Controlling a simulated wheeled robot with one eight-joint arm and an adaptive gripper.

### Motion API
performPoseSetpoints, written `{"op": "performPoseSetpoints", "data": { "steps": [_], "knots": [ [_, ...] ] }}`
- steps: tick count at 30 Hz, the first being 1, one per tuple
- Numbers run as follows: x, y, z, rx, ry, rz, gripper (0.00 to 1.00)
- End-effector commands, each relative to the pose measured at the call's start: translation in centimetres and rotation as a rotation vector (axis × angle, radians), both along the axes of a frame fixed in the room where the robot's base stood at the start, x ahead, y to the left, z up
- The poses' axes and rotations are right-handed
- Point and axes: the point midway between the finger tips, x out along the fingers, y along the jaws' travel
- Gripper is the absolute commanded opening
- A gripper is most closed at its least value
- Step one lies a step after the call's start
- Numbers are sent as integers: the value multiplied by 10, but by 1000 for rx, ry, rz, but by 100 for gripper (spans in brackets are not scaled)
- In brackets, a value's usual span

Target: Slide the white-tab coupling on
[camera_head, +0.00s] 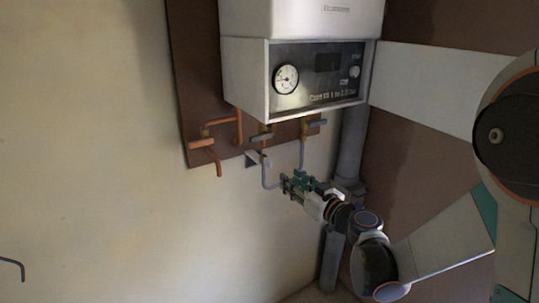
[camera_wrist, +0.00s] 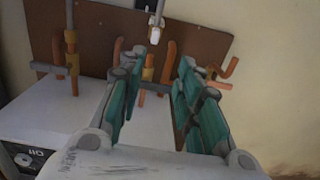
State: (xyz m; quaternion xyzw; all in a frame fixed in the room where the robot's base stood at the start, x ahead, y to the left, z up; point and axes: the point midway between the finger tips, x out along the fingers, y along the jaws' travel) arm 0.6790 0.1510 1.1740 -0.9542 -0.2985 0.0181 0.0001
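My gripper (camera_head: 297,182) is under the boiler, beside the thin grey pipes that hang there. In the wrist view its two green-padded fingers (camera_wrist: 160,72) stand wide apart with nothing clamped between them. A small pale fitting (camera_wrist: 149,45) on a grey pipe (camera_wrist: 158,14) shows just beyond the fingertips, between them; it may be the white-tab coupling, but the tab is too small to make out. A second grey pipe with a brass fitting (camera_wrist: 71,45) stands to the left. In the head view the fingers partly hide the lower pipe ends.
The white boiler (camera_head: 245,85) with a gauge hangs above my gripper. Copper pipes with valves (camera_head: 205,140) stick out from the brown board (camera_head: 196,60).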

Motion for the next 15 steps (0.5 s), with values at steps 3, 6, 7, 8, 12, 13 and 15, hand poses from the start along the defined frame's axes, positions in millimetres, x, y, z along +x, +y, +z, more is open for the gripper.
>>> {"op": "performPoseSetpoints", "data": {
  "steps": [3,6,7,8,12,13,15],
  "knots": [
    [6,-1,-4,9,-25,-9,32],
    [10,0,-5,10,-33,-13,32],
    [11,1,-5,10,-34,-13,32],
    [13,2,-5,10,-34,-12,32],
    [28,13,-6,9,-33,-10,32],
    [33,16,-6,9,-34,-11,32],
    [44,24,-6,10,-33,-10,32]
  ]
}}
